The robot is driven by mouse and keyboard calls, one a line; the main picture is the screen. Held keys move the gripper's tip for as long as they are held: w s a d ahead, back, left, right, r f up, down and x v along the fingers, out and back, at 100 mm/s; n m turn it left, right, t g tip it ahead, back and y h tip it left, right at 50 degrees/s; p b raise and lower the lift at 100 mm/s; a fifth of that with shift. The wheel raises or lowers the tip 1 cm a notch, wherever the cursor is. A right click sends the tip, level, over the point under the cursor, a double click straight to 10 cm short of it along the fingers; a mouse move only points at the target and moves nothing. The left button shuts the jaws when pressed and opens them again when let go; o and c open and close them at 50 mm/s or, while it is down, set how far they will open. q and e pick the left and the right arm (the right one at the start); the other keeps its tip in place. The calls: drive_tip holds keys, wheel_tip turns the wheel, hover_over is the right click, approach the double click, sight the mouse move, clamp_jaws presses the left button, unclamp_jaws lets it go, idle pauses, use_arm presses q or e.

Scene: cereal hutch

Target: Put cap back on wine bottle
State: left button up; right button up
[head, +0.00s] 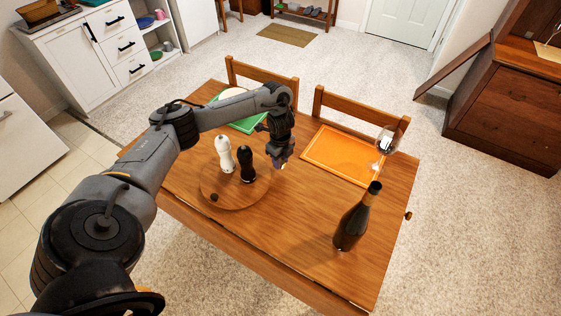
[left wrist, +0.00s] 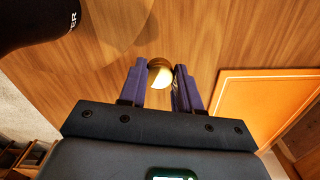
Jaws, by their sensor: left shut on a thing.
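The dark wine bottle (head: 352,225) stands upright near the table's front right corner. My left gripper (head: 281,163) is above the middle of the table, left of and behind the bottle. The cap (left wrist: 160,73) shows between the blue fingertips (left wrist: 160,82) in the left wrist view. Bottle and cap are well apart. My right gripper is in neither view.
White (head: 225,153) and black (head: 246,164) mills stand on a round wooden board (head: 228,198), just left of the gripper. A wine glass (head: 386,140) stands by the orange placemat (head: 338,152). Bare tabletop (head: 300,215) lies between gripper and bottle. Two chairs stand behind.

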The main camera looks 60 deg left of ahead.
use_arm(q)
drive_tip(key=w+d+r+p, duration=0.5)
drive_tip(key=d+r, duration=0.2)
drive_tip(key=d, duration=0.3)
drive_tip(key=shift+w+d, duration=0.15)
drive_tip(key=shift+w, duration=0.05)
drive_tip(key=shift+r, duration=0.1)
